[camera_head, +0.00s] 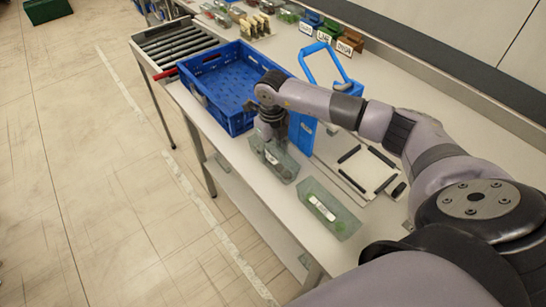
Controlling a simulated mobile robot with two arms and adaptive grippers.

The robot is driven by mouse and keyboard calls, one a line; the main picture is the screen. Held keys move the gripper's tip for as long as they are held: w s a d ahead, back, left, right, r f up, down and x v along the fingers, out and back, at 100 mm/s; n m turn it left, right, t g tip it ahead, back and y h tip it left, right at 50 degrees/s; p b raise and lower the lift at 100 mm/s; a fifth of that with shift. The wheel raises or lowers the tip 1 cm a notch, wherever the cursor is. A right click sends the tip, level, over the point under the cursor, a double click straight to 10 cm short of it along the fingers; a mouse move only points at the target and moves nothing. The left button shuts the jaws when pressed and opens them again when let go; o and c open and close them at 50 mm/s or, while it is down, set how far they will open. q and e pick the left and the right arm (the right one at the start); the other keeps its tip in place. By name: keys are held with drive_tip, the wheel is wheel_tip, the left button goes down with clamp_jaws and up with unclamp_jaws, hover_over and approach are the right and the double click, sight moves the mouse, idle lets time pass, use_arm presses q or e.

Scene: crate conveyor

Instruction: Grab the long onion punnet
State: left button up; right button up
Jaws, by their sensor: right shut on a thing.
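My right gripper (268,142) reaches down at the front of the table, just right of the blue crate. It is shut on a long, clear greenish punnet (283,170), which is at the table top; I cannot tell whether it is lifted. The gripper hides the punnet's far part, and its contents are too small to make out, so I cannot tell whether they are onions. A second clear punnet (345,225), with a white label and something green inside, lies nearer and to the right, apart from the gripper. My left gripper is not in view.
An empty blue crate (242,121) stands left of the gripper, beside a roller conveyor (178,45). A blue handled frame (322,62) and a white flat device (366,170) stand to the right. Packed goods and small labelled boxes (350,42) line the back.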

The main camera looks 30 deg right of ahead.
drive_tip(key=c, duration=0.4)
